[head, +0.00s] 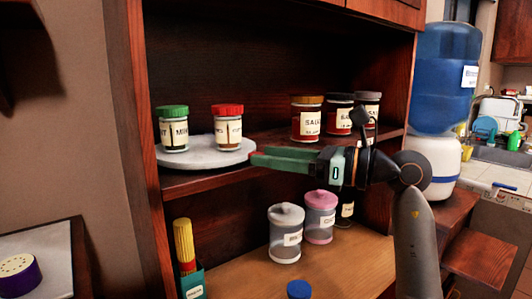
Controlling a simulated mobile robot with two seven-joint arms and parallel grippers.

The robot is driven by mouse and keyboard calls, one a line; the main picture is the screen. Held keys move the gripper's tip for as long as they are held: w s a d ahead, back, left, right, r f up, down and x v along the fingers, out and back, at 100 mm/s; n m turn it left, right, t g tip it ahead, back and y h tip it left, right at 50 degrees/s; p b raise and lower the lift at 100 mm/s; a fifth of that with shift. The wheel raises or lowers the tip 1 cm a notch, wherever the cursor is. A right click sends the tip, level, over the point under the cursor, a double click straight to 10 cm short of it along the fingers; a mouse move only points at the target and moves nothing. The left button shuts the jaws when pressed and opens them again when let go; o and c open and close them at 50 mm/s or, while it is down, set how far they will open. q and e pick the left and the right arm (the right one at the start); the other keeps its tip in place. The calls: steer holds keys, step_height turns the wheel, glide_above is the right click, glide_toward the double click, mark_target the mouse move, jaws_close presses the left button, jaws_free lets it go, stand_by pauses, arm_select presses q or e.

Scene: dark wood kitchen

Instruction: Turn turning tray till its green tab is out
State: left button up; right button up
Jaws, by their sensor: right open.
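The turning tray (205,158) is a pale grey round disc on the middle shelf of the dark wood cabinet, at the left. A green-lidded jar (173,130) and a red-lidded jar (228,127) stand upright on it. No green tab shows on the visible part of its rim. My right gripper (261,160) reaches in from the right with its green fingers pointing left, close to the tray's right edge. It is open with no object seen in it. A small red patch shows at its tip; I cannot tell whether it belongs to the tray. My left gripper is out of view.
Several jars, including a brown-lidded one (307,118), stand on the shelf behind my right gripper. Below are a grey canister (286,232), a pink canister (320,215) and a teal box (192,283). The cabinet's left side panel (135,150) is beside the tray.

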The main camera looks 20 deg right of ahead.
steer(key=shift+x, duration=0.8)
steer(key=shift+c, duration=0.4)
jaws_close()
stand_by(0.5)
